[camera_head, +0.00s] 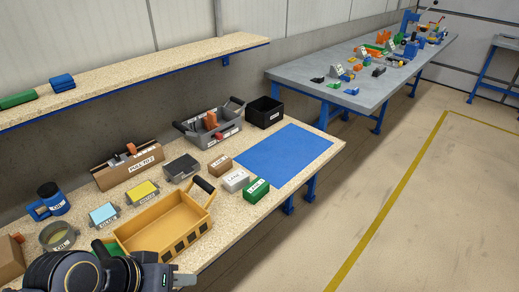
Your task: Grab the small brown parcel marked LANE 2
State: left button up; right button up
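A small brown parcel (219,164) with a white label lies on the speckled workbench, beside a white parcel (236,181) and a green parcel (256,190). The label writing is too small to read surely. My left gripper (183,280) is low at the bottom left, at the near edge of the bench, below the yellow tote and well away from the brown parcel. Only a grey end piece of it shows past my dark arm, so its opening cannot be told. My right gripper is out of view.
A yellow tote (204,226) with a raised handle stands between my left gripper and the parcels. A blue mat (283,156) lies bare to their right. Behind are a grey tool caddy (189,128), a black bin (264,112) and a cardboard box (128,168). A shelf (150,66) overhangs.

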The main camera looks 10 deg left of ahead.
aim_at(218, 167)
jog(key=i+l+z, duration=0.1)
jog(key=i+z, duration=0.3)
jog(key=i, duration=0.9)
jog(key=i+l+u, duration=0.1)
jog(key=i+u, duration=0.35)
jog(key=i+l+u, duration=0.2)
jog(key=u, duration=0.25)
jog(key=i+l+u, duration=0.1)
jog(key=u, duration=0.4)
jog(key=i+l+u, duration=0.1)
jog(key=u, duration=0.35)
jog(key=l+u, duration=0.15)
jog(key=u, duration=0.35)
jog(key=i+l+u, duration=0.1)
jog(key=u, duration=0.35)
jog(key=l+u, duration=0.25)
jog(key=u, duration=0.25)
jog(key=l+u, duration=0.2)
jog(key=u, duration=0.2)
jog(key=l+u, duration=0.2)
jog(key=u, duration=0.2)
jog(key=l+u, duration=0.25)
jog(key=u, duration=0.2)
